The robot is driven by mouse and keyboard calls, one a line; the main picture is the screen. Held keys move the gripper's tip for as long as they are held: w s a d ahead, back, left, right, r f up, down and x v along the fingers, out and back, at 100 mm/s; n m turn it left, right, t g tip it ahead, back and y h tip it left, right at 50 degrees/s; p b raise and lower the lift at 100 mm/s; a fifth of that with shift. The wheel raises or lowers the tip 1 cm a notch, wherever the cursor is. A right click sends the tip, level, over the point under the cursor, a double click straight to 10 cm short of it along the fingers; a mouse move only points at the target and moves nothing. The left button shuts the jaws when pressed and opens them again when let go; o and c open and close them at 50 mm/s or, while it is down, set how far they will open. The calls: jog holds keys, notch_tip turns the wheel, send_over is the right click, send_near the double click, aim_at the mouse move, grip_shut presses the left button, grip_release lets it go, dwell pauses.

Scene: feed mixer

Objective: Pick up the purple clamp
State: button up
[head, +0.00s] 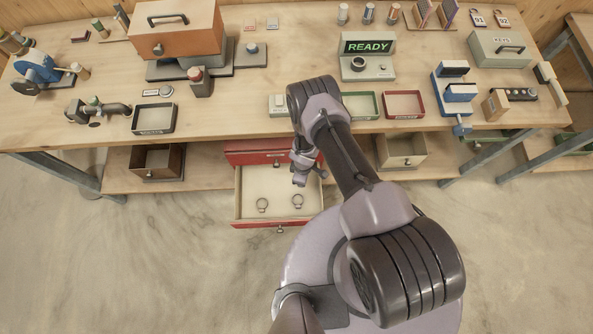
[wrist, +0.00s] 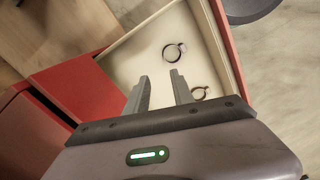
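Two small ring-shaped clamps lie apart on the pale floor of an open red drawer (head: 243,219). In the head view they are the left clamp (head: 262,210) and the right clamp (head: 298,207). In the wrist view, a dark greyish clamp (wrist: 183,47) lies beyond my fingertips, and a browner clamp (wrist: 205,90) lies to the right, partly hidden by a finger. Neither looks clearly purple; I cannot tell which one is. My gripper (wrist: 160,77) is open and empty, above the drawer. In the head view my gripper (head: 312,174) hangs near the drawer's back, partly hidden by my arm.
The workbench top (head: 230,120) overhangs behind. The concrete floor (head: 130,260) in front is clear.

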jog(key=b, duration=1.2)
send_over(301, 194)
jog(key=f, duration=1.1)
jog(key=shift+s+d+f, duration=0.1)
jog(key=shift+s+f, duration=0.15)
jog(key=shift+f, duration=0.15)
jog(key=f+b, duration=0.5)
jog(key=b, duration=0.2)
jog(key=shift+w+a+f, duration=0.2)
jog(key=shift+f, duration=0.2)
jog(key=shift+r, duration=0.3)
grip_shut()
